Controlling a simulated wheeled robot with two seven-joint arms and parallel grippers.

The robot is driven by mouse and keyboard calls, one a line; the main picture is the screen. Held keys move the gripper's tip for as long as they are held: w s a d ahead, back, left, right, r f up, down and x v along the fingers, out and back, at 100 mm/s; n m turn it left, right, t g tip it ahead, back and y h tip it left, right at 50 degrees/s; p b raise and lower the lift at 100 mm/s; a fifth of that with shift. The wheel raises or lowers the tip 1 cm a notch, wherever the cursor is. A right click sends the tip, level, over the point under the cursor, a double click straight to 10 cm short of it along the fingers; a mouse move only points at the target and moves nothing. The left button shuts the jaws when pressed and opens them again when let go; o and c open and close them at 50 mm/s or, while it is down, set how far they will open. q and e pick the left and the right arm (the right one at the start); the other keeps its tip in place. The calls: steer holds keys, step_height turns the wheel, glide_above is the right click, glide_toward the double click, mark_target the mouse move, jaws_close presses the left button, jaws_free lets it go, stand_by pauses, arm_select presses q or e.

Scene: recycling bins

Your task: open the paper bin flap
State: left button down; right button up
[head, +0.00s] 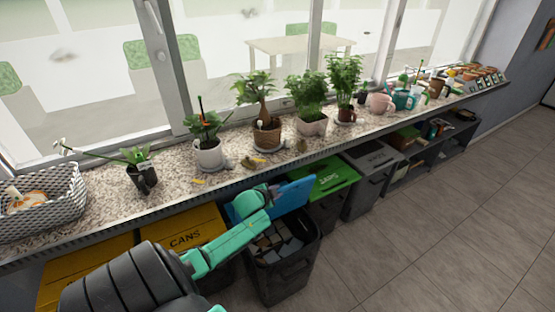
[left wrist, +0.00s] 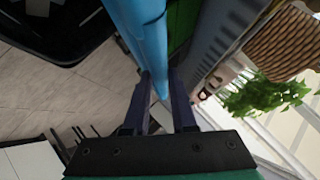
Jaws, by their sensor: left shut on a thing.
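The paper bin is the dark bin (head: 283,272) under the sill, and grey and brown pieces show inside its open top. Its blue flap (head: 294,193) is tilted up at the back of the bin, under the sill's edge. My left gripper (head: 268,196) is at the flap's left side, and its fingertips are hard to make out in the head view. In the left wrist view, the blue flap (left wrist: 148,35) runs between the two dark fingers of my left gripper (left wrist: 158,85), which is shut on its edge. My right gripper is not in view.
Yellow-lidded cans bin (head: 187,232) stands left, a green-lidded bin (head: 328,178) and a grey-lidded bin (head: 372,157) right. The stone sill (head: 225,186) with potted plants overhangs them. Tiled floor (head: 420,240) at the front right is clear.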

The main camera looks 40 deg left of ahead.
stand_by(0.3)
arm_select(q)
steer(key=c, duration=0.7)
jaws_free()
steer(key=p+v, duration=0.2)
steer(key=v, duration=1.2)
steer(key=shift+s+r, duration=0.2)
steer(key=shift+s, duration=0.05)
